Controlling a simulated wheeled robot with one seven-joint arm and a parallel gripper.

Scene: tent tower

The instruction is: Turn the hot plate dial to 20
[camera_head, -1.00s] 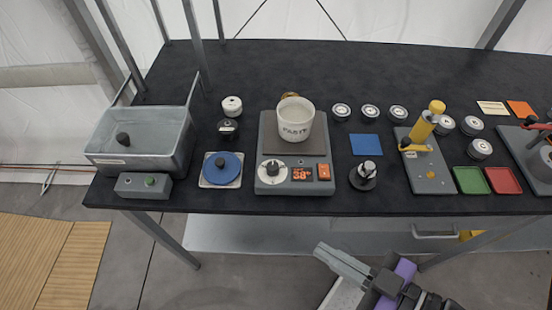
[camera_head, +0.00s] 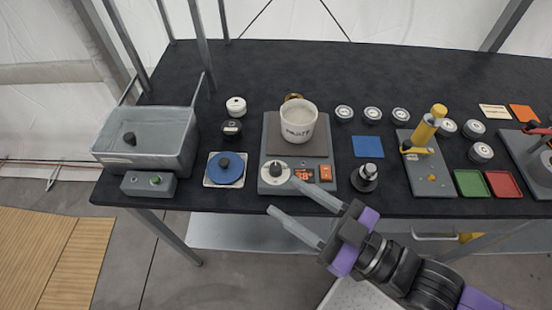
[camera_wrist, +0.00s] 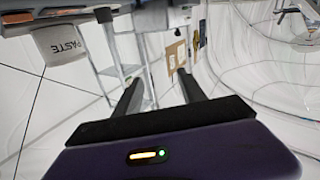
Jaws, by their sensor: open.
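The hot plate (camera_head: 324,150) stands near the front edge of the black table, with a dial (camera_head: 276,171) at its front left. The dial is a dark knob on a white disc. A display (camera_head: 303,174), partly hidden by one finger, sits right of it beside an orange switch (camera_head: 325,173). A white pot marked PASTE (camera_head: 298,122) stands on the plate; it also shows at the upper left of the wrist view (camera_wrist: 60,44). My gripper (camera_head: 281,196) is open and empty, in front of the hot plate, its fingers pointing toward the dial without visible contact.
A blue disc on a white base (camera_head: 225,169) stands left of the hot plate, a black knobbed stand (camera_head: 366,177) right of it. A grey basin (camera_head: 146,140) fills the table's left end. Several lidded jars stand behind. The table's back is clear.

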